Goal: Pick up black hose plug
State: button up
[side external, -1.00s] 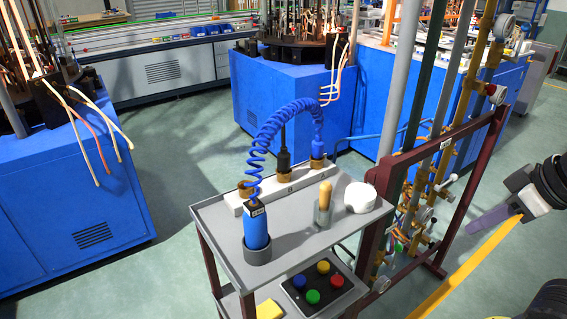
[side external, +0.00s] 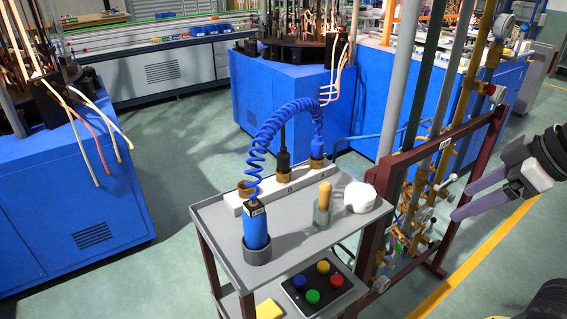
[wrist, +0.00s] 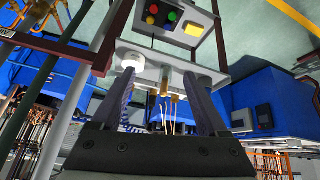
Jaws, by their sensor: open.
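The black hose plug (side external: 283,158) stands upright in the middle brass socket of the white block at the back of the cart's top shelf. A blue plug (side external: 318,148) on a coiled blue hose (side external: 265,125) stands in the socket to its right. My gripper (side external: 460,203) is at the right of the side view, well right of the cart, with its two purple fingers apart and nothing between them. The wrist view shows the open fingers (wrist: 160,74) with the cart beyond; the black plug is not clearly distinguishable there.
The grey cart shelf (side external: 300,239) also holds a blue tool (side external: 256,226) in a round holder, a wooden-handled item (side external: 324,198) and a white round object (side external: 360,196).

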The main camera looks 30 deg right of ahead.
jog(key=w+a+r+n+y, duration=0.1)
jog(key=w+a+r+n, duration=0.1)
jog(key=w+r, duration=0.35)
jog(key=w+a+r+n+y, duration=0.1)
jog(key=w+r+n, duration=0.15)
jog(key=w, duration=0.55)
jog(key=n+g+y, duration=0.2)
send_over(277, 169)
jog(key=s+d, duration=0.2)
jog(key=shift+m, duration=0.25)
jog(key=f, duration=1.6)
jog(key=shift+s+f, duration=0.2)
jog(key=shift+x, duration=3.1)
jog(key=shift+d, duration=0.2)
grip_shut()
